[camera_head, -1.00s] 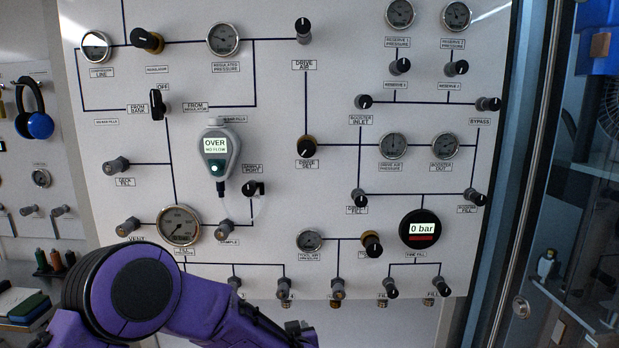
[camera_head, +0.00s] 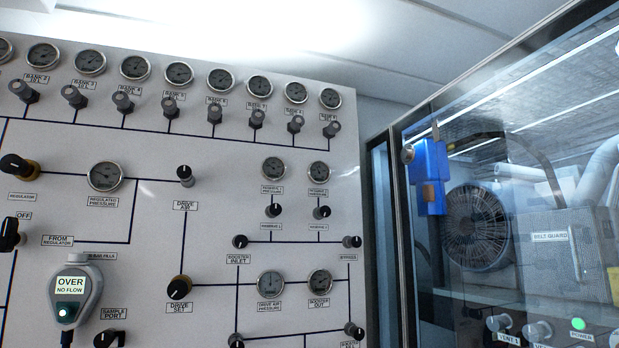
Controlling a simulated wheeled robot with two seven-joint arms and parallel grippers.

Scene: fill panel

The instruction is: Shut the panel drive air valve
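The drive air pressure gauge (camera_head: 270,284) is to the right of that knob. Neither of my grippers is in view, and nothing touches the valve.
A row of bank valves (camera_head: 169,106) with gauges runs along the panel's top. A handheld analyser (camera_head: 72,290) reading "OVER" hangs at lower left. At right, a glazed enclosure (camera_head: 400,200) holds a fan (camera_head: 476,228) and a blue box (camera_head: 430,170).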

